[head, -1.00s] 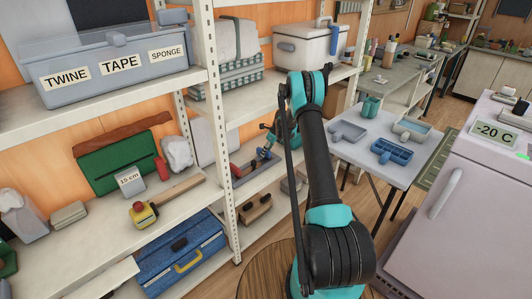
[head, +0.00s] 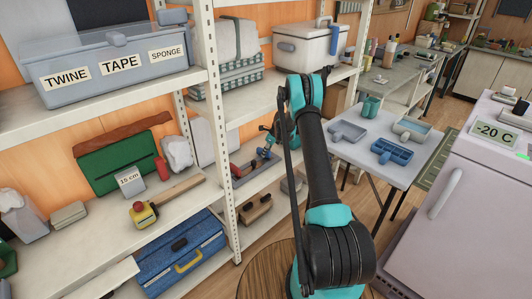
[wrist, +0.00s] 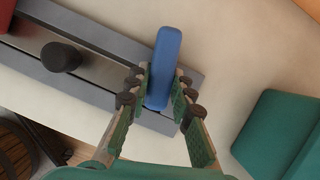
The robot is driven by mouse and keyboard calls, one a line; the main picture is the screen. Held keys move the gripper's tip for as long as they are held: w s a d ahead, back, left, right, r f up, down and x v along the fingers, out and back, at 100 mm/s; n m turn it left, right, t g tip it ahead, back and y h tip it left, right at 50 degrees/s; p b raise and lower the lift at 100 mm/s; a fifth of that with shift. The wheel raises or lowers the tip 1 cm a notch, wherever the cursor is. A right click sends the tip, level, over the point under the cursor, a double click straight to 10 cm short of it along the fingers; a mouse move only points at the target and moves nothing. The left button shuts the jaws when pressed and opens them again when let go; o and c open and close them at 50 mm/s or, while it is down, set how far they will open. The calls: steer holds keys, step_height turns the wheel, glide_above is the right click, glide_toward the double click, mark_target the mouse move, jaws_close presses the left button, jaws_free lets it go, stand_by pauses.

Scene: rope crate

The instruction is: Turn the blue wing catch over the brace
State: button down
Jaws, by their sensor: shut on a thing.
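The blue wing catch (wrist: 166,55) is a rounded blue bar in the wrist view, between the fingertips of my gripper (wrist: 157,90). My gripper is shut on it. The catch lies across the right end of a long grey piece with a darker channel (wrist: 105,72); I cannot tell which part of this is the brace. A dark round knob (wrist: 62,57) stands on the grey piece to the left. In the head view, my gripper (head: 267,152) is small and partly hidden by my arm, over a grey crate (head: 243,181) on the middle shelf.
A green block (wrist: 276,130) lies to the right in the wrist view, with pale bare surface between it and the catch. A white shelf upright (head: 222,130) stands left of the crate.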

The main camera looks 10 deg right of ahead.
steer(key=shift+s, duration=0.1)
steer(key=shift+s+a+m+t+h, duration=0.15)
steer(key=shift+s+a+m+h, duration=0.1)
steer(key=shift+m, duration=0.55)
steer(key=shift+s+a+m+t+h, duration=0.15)
steer(key=shift+a+m+h, duration=0.1)
steer(key=shift+m, duration=0.55)
steer(key=c, duration=1.3)
jaws_free()
steer(key=v, duration=0.5)
steer(key=shift+d+r, duration=0.1)
steer(key=shift+r, duration=0.1)
steer(key=s+d, duration=0.2)
steer(key=s, duration=0.1)
steer(key=s+d, duration=0.2)
steer(key=s, duration=0.1)
steer(key=s+d, duration=0.2)
steer(key=s, duration=0.2)
steer(key=shift+d+f, duration=0.2)
steer(key=shift+d, duration=0.15)
